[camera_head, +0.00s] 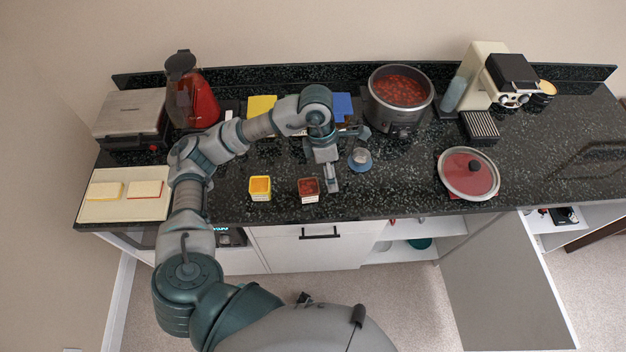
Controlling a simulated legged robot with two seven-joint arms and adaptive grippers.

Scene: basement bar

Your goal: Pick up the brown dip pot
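The brown dip pot (309,190) is a small square pot with reddish-brown contents, standing upright near the front edge of the counter. A similar pot with yellow contents (260,188) stands to its left. My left gripper (331,185) points down just right of the brown dip pot. Its fingers look close to the pot's right side, but I cannot tell whether they touch it. The fingers are small and seen nearly edge-on, so their opening is unclear. My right gripper is not in view.
A small blue-grey round item (360,160) stands right of the gripper. A slow cooker (400,128) is behind it, and a red glass lid (468,174) lies to the right. A board with bread (125,208) is at left. An open cabinet door (500,285) juts out below.

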